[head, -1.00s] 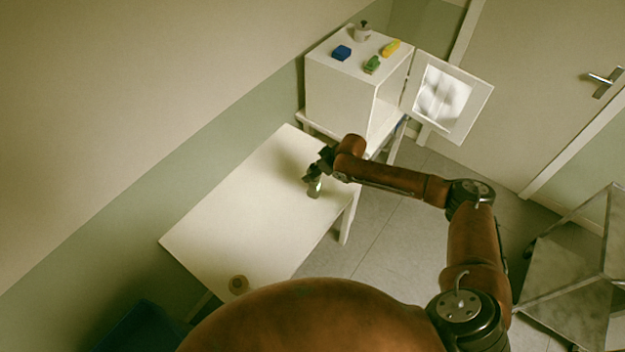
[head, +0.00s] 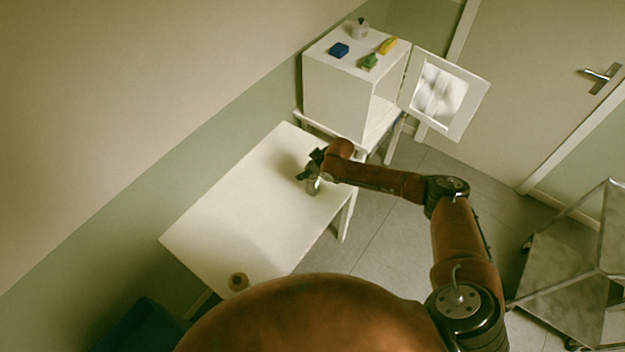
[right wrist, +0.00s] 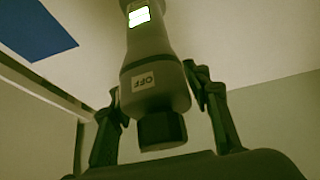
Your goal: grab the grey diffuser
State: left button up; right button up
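The grey diffuser (right wrist: 155,75) has a square "OFF" label, a lit panel further along its body and a black end (right wrist: 162,130) towards my palm. In the head view it is a small upright grey shape (head: 313,187) on the white table, partly hidden by my right gripper (head: 310,170). In the right wrist view my right gripper (right wrist: 152,78) has one finger on each side of the diffuser. Both fingertips are very close to its sides; firm contact is not clear. My left gripper is not in view.
The rest of the white table (head: 225,205) is clear. Behind stands a white cabinet (head: 335,95) with an open door (head: 465,100) and several small objects on top. A metal cart (head: 570,270) is at the right.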

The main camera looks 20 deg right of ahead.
jog(key=c, duration=1.1)
jog(key=shift+r, duration=0.1)
